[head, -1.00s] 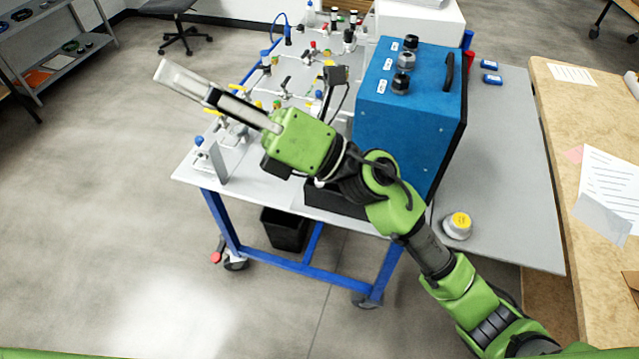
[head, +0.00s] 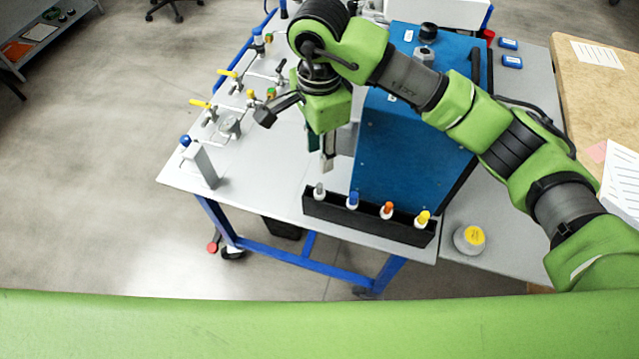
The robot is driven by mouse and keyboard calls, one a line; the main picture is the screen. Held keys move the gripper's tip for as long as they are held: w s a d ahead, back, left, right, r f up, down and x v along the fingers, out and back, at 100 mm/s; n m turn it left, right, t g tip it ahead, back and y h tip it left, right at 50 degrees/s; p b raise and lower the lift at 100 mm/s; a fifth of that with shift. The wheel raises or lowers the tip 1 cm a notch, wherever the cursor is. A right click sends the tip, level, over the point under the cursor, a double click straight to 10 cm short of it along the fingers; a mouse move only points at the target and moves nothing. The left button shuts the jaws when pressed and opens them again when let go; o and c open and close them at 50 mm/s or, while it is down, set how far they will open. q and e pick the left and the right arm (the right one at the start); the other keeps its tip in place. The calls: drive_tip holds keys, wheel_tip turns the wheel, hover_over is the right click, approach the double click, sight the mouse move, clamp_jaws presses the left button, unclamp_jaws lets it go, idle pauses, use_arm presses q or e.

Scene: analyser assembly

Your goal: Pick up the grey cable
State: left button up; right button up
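The grey cable (head: 319,191) shows as a grey-topped plug at the left end of a black holder (head: 375,223) on the table's front edge. Blue (head: 352,200), orange (head: 387,210) and yellow (head: 422,218) plugs stand to its right in the same holder. My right gripper (head: 327,163) points down just above and slightly right of the grey plug, apart from it. Its fingers are seen edge-on, so I cannot tell if they are open. My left gripper is out of view.
The blue analyser box (head: 408,150) stands right behind the holder. Valves with yellow handles (head: 229,73) and a grey upright plate (head: 201,163) are on the table's left side. A round container with a yellow lid (head: 469,238) sits to the right.

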sight(319, 185)
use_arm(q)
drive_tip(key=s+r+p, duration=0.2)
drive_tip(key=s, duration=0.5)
use_arm(e)
drive_tip(key=f, duration=0.3)
drive_tip(key=s+f, duration=0.1)
drive_tip(key=f, duration=0.1)
drive_tip(key=shift+f, duration=0.4)
wheel_tip(319, 185, down, 3)
drive_tip(key=shift+a+r+p, duration=0.1)
drive_tip(key=shift+r+p, duration=0.1)
drive_tip(key=shift+p, duration=0.8)
wheel_tip(319, 185, down, 2)
drive_tip(key=shift+f+p, duration=0.2)
drive_tip(key=shift+p, duration=0.35)
drive_tip(key=shift+w+f, duration=0.1)
drive_tip(key=shift+f, duration=0.45)
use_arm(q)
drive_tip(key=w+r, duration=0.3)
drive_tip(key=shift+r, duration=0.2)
use_arm(e)
clamp_jaws()
